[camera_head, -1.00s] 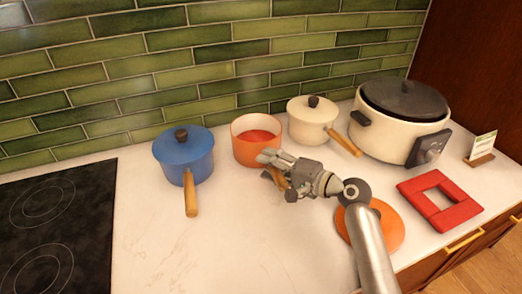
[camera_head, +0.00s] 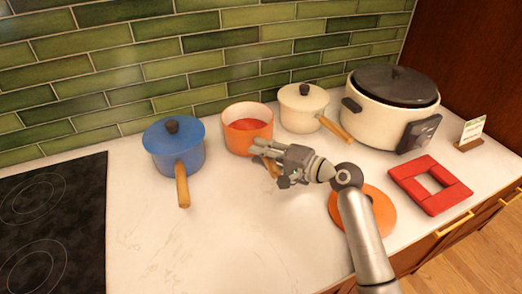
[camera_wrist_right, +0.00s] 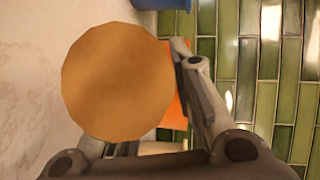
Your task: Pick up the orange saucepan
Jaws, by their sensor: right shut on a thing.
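The orange saucepan (camera_head: 247,139) stands without a lid near the tiled wall, between a blue pan and a cream pan. Its inside is red-orange. My right gripper (camera_head: 264,156) is at its front, shut on its wooden handle, which is mostly hidden by the fingers. In the right wrist view the round end of the wooden handle (camera_wrist_right: 117,82) fills the space between the fingers, with an orange strip of the pan (camera_wrist_right: 178,95) behind it. I cannot tell any gap between pan and counter. My left gripper is not in view.
The blue lidded pan (camera_head: 175,152) is left, the cream lidded pan (camera_head: 302,109) right. A large cream cooker (camera_head: 380,122), red square trivet (camera_head: 407,179) and orange lid (camera_head: 381,212) lie further right. A black cooktop (camera_head: 60,230) is at left. The counter's front middle is clear.

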